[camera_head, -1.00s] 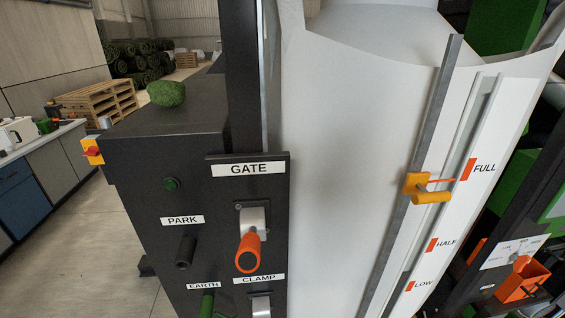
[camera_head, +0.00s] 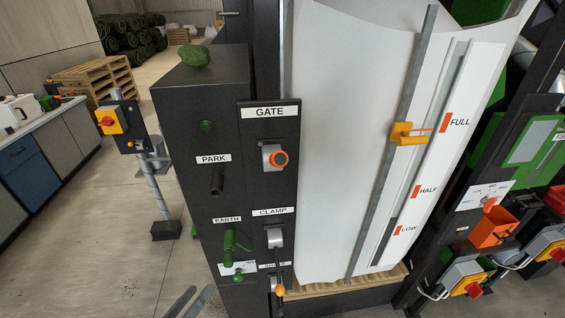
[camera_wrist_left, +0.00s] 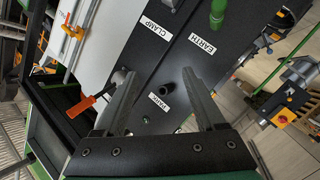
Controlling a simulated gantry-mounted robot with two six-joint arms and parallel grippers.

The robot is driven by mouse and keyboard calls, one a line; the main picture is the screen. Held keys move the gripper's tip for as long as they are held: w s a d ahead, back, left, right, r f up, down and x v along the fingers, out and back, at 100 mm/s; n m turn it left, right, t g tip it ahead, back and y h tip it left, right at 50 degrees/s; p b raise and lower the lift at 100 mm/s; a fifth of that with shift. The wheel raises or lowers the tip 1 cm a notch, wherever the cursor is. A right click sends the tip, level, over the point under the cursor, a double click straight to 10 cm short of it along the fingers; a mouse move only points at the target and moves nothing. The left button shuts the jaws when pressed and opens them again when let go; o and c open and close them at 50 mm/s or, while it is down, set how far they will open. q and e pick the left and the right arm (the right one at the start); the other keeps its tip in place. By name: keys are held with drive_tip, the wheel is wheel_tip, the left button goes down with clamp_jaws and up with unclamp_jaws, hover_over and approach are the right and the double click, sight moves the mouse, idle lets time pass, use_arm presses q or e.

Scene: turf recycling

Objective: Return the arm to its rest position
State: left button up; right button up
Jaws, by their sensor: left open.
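My left gripper (camera_head: 188,302) shows only as grey fingers at the bottom edge of the head view, over the floor left of the black control panel (camera_head: 195,100). In the left wrist view its fingers (camera_wrist_left: 160,73) are spread apart, with nothing held between them. The panel's face, with the EARTH label (camera_wrist_left: 203,44) and CLAMP label (camera_wrist_left: 157,29), lies beyond the fingers. The orange-ended gate handle (camera_head: 278,158) sits under the GATE label (camera_head: 269,112), clear of the gripper in the head view. My right gripper is not in view.
A black PARK peg (camera_head: 217,184) and green EARTH handle (camera_head: 229,241) stick out of the panel. A white hopper (camera_head: 345,130) stands right of it. A post with a yellow-and-red switch (camera_head: 106,121) stands left. Open floor (camera_head: 110,230) lies at lower left.

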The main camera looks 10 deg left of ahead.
use_arm(q)
drive_tip(key=w+d+r+m+t+h, duration=0.2)
drive_tip(key=d+r+m, duration=0.15)
drive_tip(key=r, duration=0.75)
drive_tip(key=w+d+r+m+t+h, duration=0.1)
drive_tip(key=w+d+r+m+t, duration=0.2)
drive_tip(key=r, duration=0.9)
drive_tip(key=s+r+t+y+p, duration=0.1)
drive_tip(key=s+r+t+p, duration=0.2)
drive_tip(key=r+p, duration=0.5)
drive_tip(key=s+r+t+y+p, duration=0.2)
drive_tip(key=s+r+p, duration=0.3)
drive_tip(key=r, duration=2.5)
drive_tip(key=t+p, duration=0.1)
drive_tip(key=p, duration=0.2)
drive_tip(key=shift+s+d+r+y, duration=0.15)
drive_tip(key=shift+d+r+y, duration=0.05)
drive_tip(key=shift+y, duration=0.1)
